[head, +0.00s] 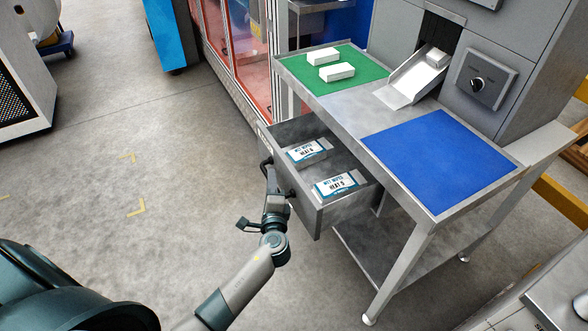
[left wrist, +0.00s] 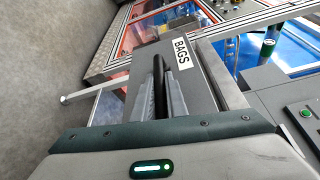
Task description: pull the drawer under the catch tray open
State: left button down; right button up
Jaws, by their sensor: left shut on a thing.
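The grey drawer (head: 319,206) under the bench top stands pulled out, its inside in view. It holds two white and blue packs of wipes (head: 306,151) (head: 336,185). My left gripper (head: 275,186) is at the drawer front and shut on its dark bar handle. In the left wrist view the black handle (left wrist: 158,85) runs between the fingers, and the drawer front (left wrist: 203,75) bears a label reading BAGS. A sloped metal tray (head: 408,84) with a white box (head: 437,58) at its upper end sits above, at the machine's opening. My right gripper is not seen.
The bench top carries a green mat (head: 310,82) with two white boxes (head: 337,72) and a bare blue mat (head: 440,158). A bench leg (head: 398,272) and lower shelf stand right of the drawer. The floor (head: 110,175) left of the drawer is clear.

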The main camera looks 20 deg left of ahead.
pick_arm(q)
jog(key=s+a, duration=0.4)
jog(key=s, duration=0.2)
jog(key=shift+a, duration=0.4)
jog(key=c, duration=1.8)
grip_release()
jog(key=shift+o, duration=0.2)
jog(key=shift+s, duration=0.1)
